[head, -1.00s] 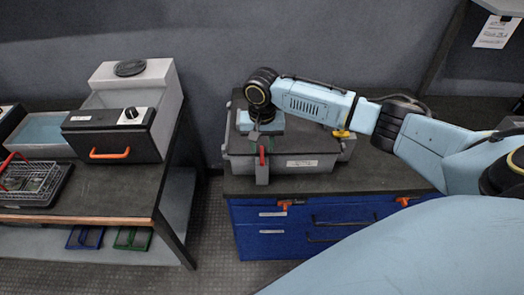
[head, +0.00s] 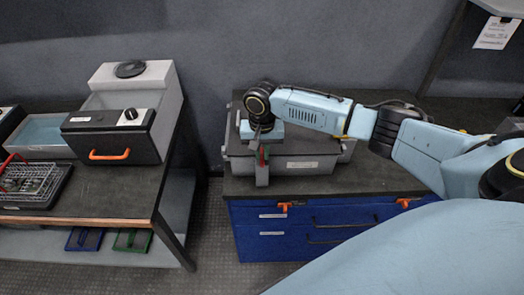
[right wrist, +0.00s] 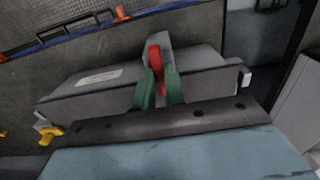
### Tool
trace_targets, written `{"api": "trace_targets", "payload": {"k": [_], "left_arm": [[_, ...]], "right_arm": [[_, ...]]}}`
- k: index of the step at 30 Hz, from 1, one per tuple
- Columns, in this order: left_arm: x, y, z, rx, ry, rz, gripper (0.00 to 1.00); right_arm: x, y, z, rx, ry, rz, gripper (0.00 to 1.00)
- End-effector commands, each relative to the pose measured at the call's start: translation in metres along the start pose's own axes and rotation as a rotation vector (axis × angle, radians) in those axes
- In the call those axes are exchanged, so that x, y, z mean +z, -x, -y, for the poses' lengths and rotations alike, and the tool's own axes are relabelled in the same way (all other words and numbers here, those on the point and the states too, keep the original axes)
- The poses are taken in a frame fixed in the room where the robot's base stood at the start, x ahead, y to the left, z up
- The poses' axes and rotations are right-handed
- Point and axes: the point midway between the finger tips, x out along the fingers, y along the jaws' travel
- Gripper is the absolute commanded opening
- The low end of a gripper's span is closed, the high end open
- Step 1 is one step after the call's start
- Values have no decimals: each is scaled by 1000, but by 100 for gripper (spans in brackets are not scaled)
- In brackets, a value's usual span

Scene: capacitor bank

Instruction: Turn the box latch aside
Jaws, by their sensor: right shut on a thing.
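A grey lidded box (head: 308,166) stands on the workbench, with a red latch (right wrist: 155,56) at a grey upright bracket on its front. My right gripper (right wrist: 159,88) reaches over the box, and its green fingers are shut on the latch, one on each side. The latch's upper part shows above the fingers in the right wrist view. My left gripper is not in view.
Blue drawers with orange latches (head: 286,206) are under the dark bench top (head: 395,178). A separate table on the left holds a black-fronted unit with an orange handle (head: 110,155) and a wire basket (head: 28,178). A floor gap separates the tables.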

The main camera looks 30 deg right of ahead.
Motion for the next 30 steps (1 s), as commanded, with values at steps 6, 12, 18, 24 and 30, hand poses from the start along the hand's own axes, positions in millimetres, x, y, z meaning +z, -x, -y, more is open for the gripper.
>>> {"api": "trace_targets", "payload": {"k": [6,12,18,24,30], "left_arm": [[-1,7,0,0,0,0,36],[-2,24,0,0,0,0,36],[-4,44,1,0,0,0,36],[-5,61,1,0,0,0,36],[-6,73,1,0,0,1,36]], "right_arm": [[0,2,0,1,36,1,0],[1,3,0,2,143,5,0],[1,4,0,1,313,5,0],[1,3,0,1,503,5,0],[0,2,0,0,693,4,0]]}}
